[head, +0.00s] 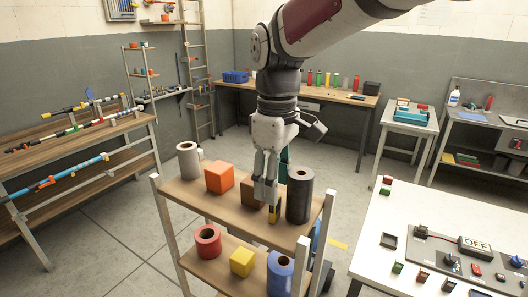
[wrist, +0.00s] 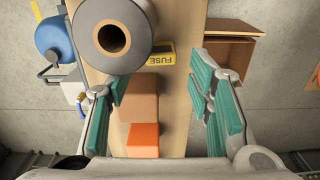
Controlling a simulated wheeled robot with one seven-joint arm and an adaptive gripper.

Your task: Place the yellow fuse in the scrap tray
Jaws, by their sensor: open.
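The yellow fuse (head: 275,213) lies on the top shelf of a wooden rack (head: 215,207), just left of a black roll. In the wrist view the fuse (wrist: 164,55), marked FUSE, shows beyond my fingers, partly covered by the roll. My gripper (head: 266,195) points down over the shelf beside the fuse. The wrist view shows its teal finger pads (wrist: 157,100) wide apart, with nothing held.
The black roll (head: 300,194) stands close right of my fingers. A brown block (head: 250,193), orange block (head: 219,177) and pale roll (head: 188,160) share the shelf. The white table (head: 440,215) holds several small blocks and switches.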

